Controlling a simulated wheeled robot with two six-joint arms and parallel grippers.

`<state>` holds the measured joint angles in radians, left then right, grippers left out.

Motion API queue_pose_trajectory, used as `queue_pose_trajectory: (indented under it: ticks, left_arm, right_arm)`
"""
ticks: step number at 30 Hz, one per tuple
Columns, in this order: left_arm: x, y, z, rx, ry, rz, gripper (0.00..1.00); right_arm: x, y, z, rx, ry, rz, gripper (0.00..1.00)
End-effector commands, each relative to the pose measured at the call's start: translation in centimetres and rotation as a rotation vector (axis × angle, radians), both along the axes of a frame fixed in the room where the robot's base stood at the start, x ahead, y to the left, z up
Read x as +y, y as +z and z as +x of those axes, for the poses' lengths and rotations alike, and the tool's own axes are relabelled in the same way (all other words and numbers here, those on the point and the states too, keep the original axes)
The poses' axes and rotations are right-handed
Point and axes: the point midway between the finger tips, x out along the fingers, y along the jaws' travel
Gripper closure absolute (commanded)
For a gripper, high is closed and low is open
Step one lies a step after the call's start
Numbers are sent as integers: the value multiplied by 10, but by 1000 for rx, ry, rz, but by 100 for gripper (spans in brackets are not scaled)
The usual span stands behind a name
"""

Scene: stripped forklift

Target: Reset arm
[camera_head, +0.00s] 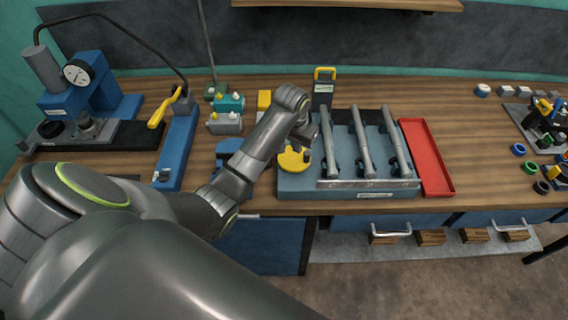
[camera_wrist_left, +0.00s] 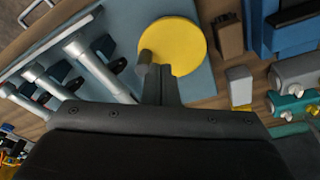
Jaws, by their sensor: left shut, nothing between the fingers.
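My left arm reaches from the left across the head view. Its gripper (camera_head: 304,134) hangs above the left part of the blue-grey fixture (camera_head: 300,187), near a yellow disc (camera_head: 292,160). In the left wrist view the shut fingers (camera_wrist_left: 158,82) point at the yellow disc (camera_wrist_left: 182,45), which has a short post at its edge. Nothing shows between the fingers. I cannot tell whether the fingertips touch the post. My right gripper is in neither view.
Three metal rods (camera_head: 361,140) lie on the fixture, with a red tray (camera_head: 427,157) to their right. A blue press with a gauge (camera_head: 76,72) and a yellow-handled blue tool (camera_head: 177,143) stand at left. Small rings (camera_head: 530,167) lie at far right. The wooden bench (camera_head: 475,150) is clear between.

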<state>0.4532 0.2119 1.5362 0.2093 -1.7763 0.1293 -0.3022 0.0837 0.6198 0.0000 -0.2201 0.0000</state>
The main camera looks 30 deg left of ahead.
Motion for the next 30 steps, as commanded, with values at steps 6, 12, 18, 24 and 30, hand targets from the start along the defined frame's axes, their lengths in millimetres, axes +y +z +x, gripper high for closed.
queue_pose_trajectory:
  ticks: [6, 12, 18, 24, 30]
  left_arm:
    - [1, 8, -1, 0, 1, 2, 100]
    - [2, 8, -1, 0, 1, 2, 100]
    - [2, 8, -1, 0, 1, 2, 100]
    - [3, -4, -17, -1, 0, 5, 100]
    - [11, -36, -83, -25, -1, 24, 100]
  right_arm:
    - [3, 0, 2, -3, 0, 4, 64]
    - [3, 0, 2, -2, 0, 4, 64]
    - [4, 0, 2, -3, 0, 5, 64]
    - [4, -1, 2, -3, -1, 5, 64]
    - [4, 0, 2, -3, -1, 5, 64]
